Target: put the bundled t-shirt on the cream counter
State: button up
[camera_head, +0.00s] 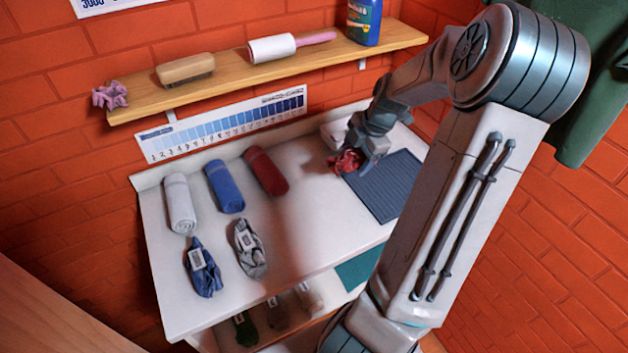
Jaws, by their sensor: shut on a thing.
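My gripper (362,152) is shut on a small crumpled red cloth (345,161), which looks like the bundled t-shirt. The cloth is at or just above the cream counter (310,233), at the left edge of a dark ribbed mat (385,186). I cannot tell whether it touches the counter. The fingers hide part of the cloth. Two more bundles, one dark blue (203,267) and one grey (249,248), each with a white tag, lie at the counter's left front.
Rolled white (180,203), blue (225,187) and red (266,171) cloths lie along the counter's back left. A white tray (333,132) is behind my gripper. A wooden shelf (235,75) with a brush and roller hangs above. The counter's middle front is clear.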

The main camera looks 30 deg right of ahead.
jog(key=w+a+f, duration=0.1)
jog(key=a, duration=0.1)
jog(key=w+a+f, duration=0.2)
jog(key=a, duration=0.1)
jog(key=w+a+f+p, duration=0.1)
jog(key=w+a+f, duration=0.1)
jog(key=shift+a+f, duration=0.2)
jog(key=shift+a, duration=0.1)
jog(key=shift+f+p, duration=0.4)
jog(key=shift+f, duration=1.65)
jog(key=shift+f, duration=0.2)
jog(key=o, duration=0.9)
jog(key=shift+r, duration=0.1)
jog(key=shift+c, duration=0.2)
